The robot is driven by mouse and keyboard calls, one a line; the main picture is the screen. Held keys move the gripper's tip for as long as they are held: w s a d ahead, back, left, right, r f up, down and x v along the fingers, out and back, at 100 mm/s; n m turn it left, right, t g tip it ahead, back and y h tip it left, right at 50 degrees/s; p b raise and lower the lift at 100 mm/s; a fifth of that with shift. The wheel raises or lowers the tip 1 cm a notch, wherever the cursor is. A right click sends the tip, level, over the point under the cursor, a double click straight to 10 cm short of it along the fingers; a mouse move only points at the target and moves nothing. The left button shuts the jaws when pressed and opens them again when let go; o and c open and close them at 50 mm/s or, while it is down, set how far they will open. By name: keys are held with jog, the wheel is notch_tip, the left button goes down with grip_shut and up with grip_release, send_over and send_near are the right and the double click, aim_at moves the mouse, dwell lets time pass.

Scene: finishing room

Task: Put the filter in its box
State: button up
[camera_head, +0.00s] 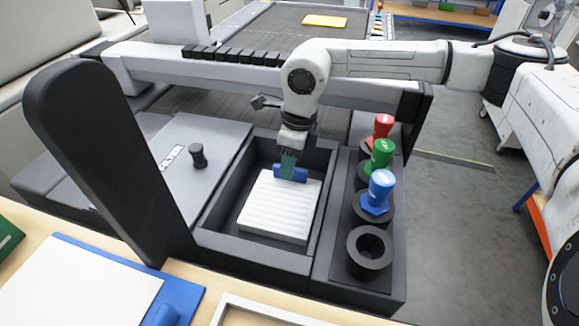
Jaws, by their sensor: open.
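The white pleated filter (277,212) lies inside the open dark grey box (245,259), below the box's rim. A blue tab (283,172) stands at the filter's far edge. My gripper (288,168) points down over the box, right at this blue tab. It is open, and I cannot tell whether its fingers touch the tab. The tips are partly hidden by the tab. The box's lid (173,158), with a black knob (198,155) and a filter label, lies to the left of the opening.
Red (380,127), green (381,153) and blue (377,190) capped pieces stand in holders right of the box, beside an empty holder (369,247). A tall black post (100,150) rises at left. A blue-edged white board (75,290) lies on the front table.

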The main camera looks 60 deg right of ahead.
notch_tip(320, 180, up, 10)
jog(key=s, duration=0.1)
jog(key=shift+d+f+b, duration=0.25)
jog(key=shift+b, duration=0.1)
jog(key=shift+o, duration=0.5)
dwell(0.7)
